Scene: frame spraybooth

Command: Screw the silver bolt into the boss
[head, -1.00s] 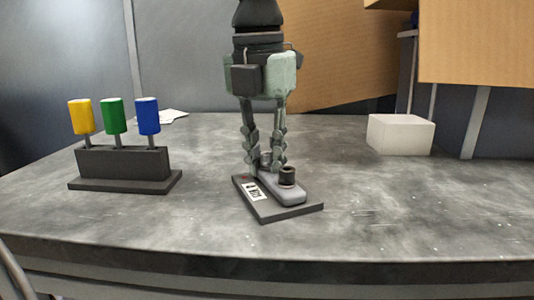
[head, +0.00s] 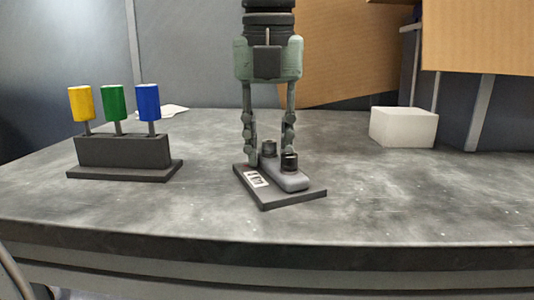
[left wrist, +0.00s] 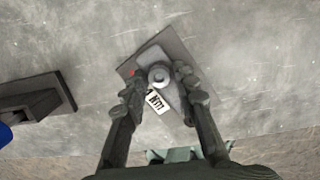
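A dark base plate (head: 264,201) lies on the table with a raised grey block (head: 291,183) on it. Two short dark-sided cylinders stand there, a rear one (head: 269,148) and a front one (head: 289,162); I cannot tell which is the boss. My left gripper (head: 270,155) points straight down over the plate, fingers apart. In the left wrist view, a round silver top (left wrist: 159,76), possibly the silver bolt, shows between the open fingertips (left wrist: 160,84), with gaps at both sides. Whether it is seated cannot be seen. My right gripper is out of view.
A dark stand (head: 122,151) with yellow, green and blue-handled tools is at the left. A white block (head: 403,127) sits at the back right. Cardboard-coloured panels (head: 340,60) stand behind. The table's front and right are clear.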

